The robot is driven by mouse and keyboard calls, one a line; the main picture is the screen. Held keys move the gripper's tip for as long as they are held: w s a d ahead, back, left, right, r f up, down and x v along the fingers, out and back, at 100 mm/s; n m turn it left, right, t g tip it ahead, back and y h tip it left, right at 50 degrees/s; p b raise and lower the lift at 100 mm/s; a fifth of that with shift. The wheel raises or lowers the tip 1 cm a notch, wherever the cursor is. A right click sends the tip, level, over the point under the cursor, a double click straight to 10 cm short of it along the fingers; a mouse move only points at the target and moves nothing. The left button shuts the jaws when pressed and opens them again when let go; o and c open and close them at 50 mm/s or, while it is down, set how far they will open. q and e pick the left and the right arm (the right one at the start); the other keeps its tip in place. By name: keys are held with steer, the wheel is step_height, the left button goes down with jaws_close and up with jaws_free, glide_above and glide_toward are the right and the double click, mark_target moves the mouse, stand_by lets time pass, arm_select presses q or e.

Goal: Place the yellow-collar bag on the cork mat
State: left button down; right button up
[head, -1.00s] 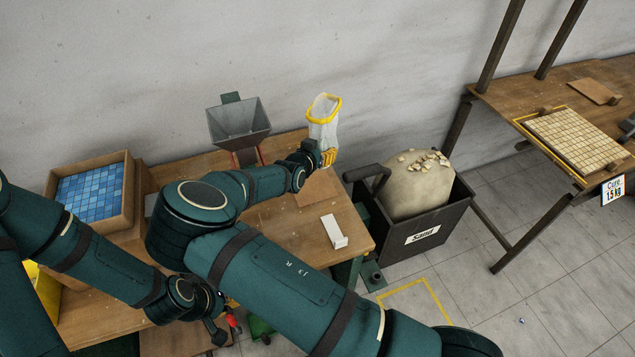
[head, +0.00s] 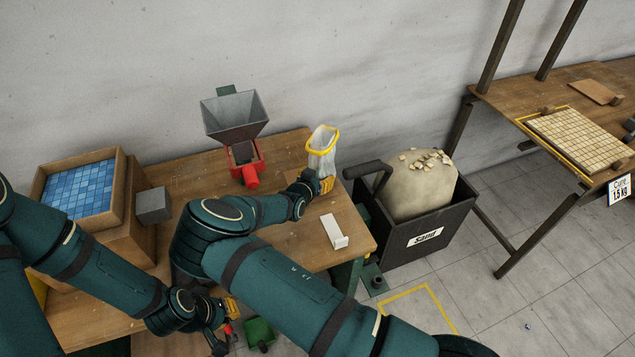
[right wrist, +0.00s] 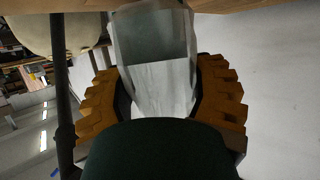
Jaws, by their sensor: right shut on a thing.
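The yellow-collar bag (head: 321,150) is a pale, translucent bag with a yellow rim, mouth up. It is near the back right corner of the wooden table. My right gripper (head: 326,184) is shut on it. In the right wrist view the bag (right wrist: 158,80) sits between the ridged orange fingers. A lighter tan patch (head: 293,172), perhaps the cork mat, lies on the table by the bag, mostly hidden by my right wrist. I cannot tell whether the bag touches it. My left gripper (head: 232,310) is low at the table's front, partly hidden; its opening is unclear.
A grey hopper (head: 235,112) on a red base stands behind my right arm. A white block (head: 333,230) lies near the right table edge. A box of blue tiles (head: 121,190) and a grey cube (head: 153,205) are left. A black sand bin (head: 440,225) stands right of the table.

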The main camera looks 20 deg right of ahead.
steer(key=shift+f, duration=0.85)
steer(key=shift+r, duration=0.1)
steer(key=o, duration=1.4)
steer(key=shift+f, duration=0.2)
steer(key=shift+r, duration=0.1)
steer(key=shift+s+a+r, duration=0.1)
steer(key=shift+r, duration=0.05)
steer(key=p+v, duration=0.2)
steer(key=v, duration=0.9)
steer(key=shift+s+a+r, duration=0.15)
steer(key=shift+s+a, duration=0.1)
